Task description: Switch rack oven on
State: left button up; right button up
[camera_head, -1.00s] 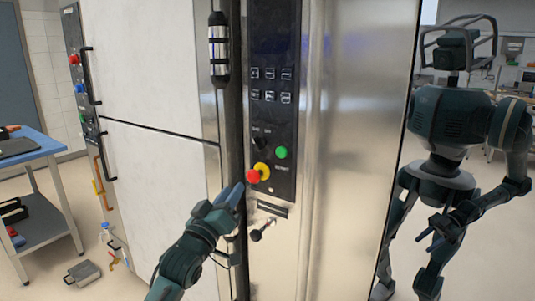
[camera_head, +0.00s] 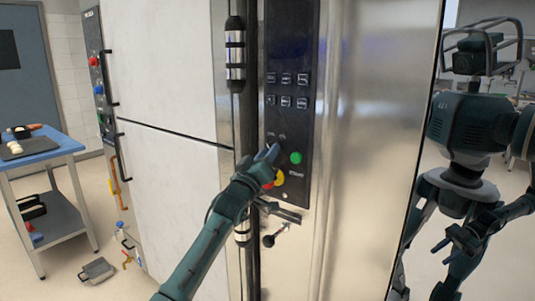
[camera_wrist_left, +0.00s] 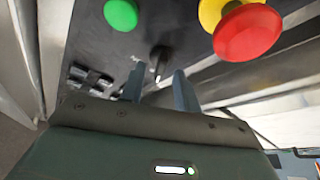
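The rack oven is the steel unit with a black control panel (camera_head: 289,85). Its small black knob (camera_wrist_left: 160,56) shows in the left wrist view, straight ahead of my left gripper (camera_head: 270,153). The two fingers are apart, with the knob in line with the gap between the tips; I cannot tell whether they touch it. In the head view the gripper hides the knob. A green button (camera_head: 295,158) is just right of the fingers, and the red button (camera_wrist_left: 247,33) on its yellow base is right of the knob in the wrist view. My right gripper is not in view.
A steel door handle (camera_head: 235,55) and a black lever (camera_head: 269,240) are close to my left arm. A blue-topped cart (camera_head: 40,150) stands at the left. A dark green robot figure (camera_head: 463,125) shows at the right, perhaps a reflection.

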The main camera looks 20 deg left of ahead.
pick_arm(q)
jog(key=shift+w, duration=0.25)
jog(key=shift+c, duration=0.3)
grip_shut()
